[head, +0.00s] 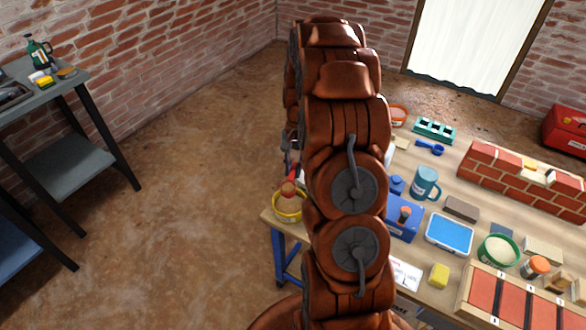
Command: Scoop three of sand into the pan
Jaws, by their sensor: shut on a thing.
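My gripper (289,160) shows only as a dark strip at the left edge of my copper-coloured arm, which hides most of it. It is shut on a tool with a reddish part (289,187), just below it. This tool is at a yellow-rimmed tub (278,214) of tan sand, at the table's left end; whether it touches the sand is unclear. A green bowl (484,257) of pale grain stands at the right. A blue tray with a white rim (450,233) lies mid-table, but I cannot tell whether it is the pan.
A blue scoop (431,147), teal mug (425,184), blue box (402,224), yellow block (439,275) and brick wall piece (520,180) crowd the wooden table. A red toolbox (565,131) is at the far right. A grey bench (62,85) stands left, with clear floor between.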

